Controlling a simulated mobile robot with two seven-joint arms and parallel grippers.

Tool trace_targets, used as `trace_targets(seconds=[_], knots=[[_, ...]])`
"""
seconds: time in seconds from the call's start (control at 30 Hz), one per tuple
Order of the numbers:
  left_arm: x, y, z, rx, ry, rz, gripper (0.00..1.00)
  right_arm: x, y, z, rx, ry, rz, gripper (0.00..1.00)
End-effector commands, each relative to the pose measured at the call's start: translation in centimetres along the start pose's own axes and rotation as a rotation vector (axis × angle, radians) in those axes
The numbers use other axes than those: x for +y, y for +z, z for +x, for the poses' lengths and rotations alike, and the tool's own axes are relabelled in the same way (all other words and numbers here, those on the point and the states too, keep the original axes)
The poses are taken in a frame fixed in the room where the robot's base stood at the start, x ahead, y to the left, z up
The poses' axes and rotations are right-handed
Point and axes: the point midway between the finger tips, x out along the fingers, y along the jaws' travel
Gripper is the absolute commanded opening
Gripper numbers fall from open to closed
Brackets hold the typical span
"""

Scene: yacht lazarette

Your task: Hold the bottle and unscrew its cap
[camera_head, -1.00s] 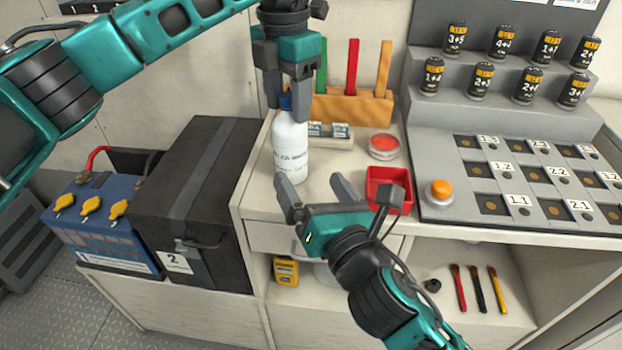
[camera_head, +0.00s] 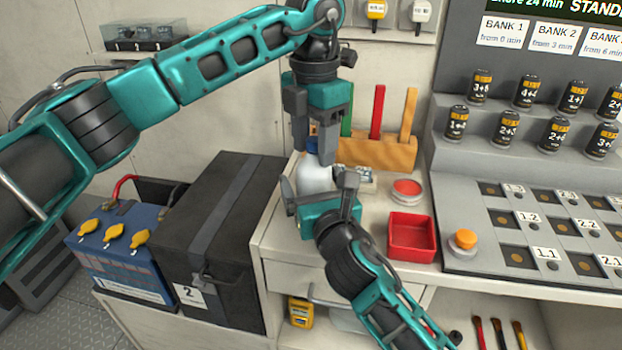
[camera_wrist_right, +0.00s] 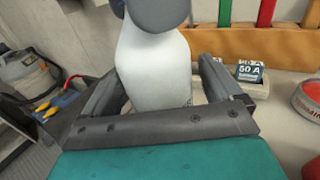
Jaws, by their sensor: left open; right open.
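The white bottle (camera_head: 314,178) stands upright on the worktop, partly hidden by both my grippers. My left gripper (camera_head: 314,150) points down at the bottle's top from above, open, with its fingers around the neck area.
A red tray (camera_head: 411,238) and a round red-topped tin (camera_head: 407,190) stand right of the bottle. A wooden rack (camera_head: 375,152) with coloured strips is behind. A black battery box (camera_head: 222,240) is at left. The slotted panel (camera_head: 540,225) lies at right.

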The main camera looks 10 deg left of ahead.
Motion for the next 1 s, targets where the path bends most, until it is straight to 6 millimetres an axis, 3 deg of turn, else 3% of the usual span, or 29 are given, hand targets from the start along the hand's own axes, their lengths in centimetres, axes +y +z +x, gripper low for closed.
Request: trace_targets(seconds=[0.2,0.5,1.0], knots=[[0.00,0.00,0.00,0.000,0.000,0.000,0.53,0.03,0.01,1.24,0.000,0.001,0.000,0.92],[0.00,0.00,0.00,0.000,0.000,0.000,0.53,0.02,-0.02,1.33,0.000,0.001,0.000,0.91],[0.00,0.00,0.00,0.000,0.000,0.000,0.53,0.02,-0.04,1.30,0.001,0.001,0.001,0.43]])
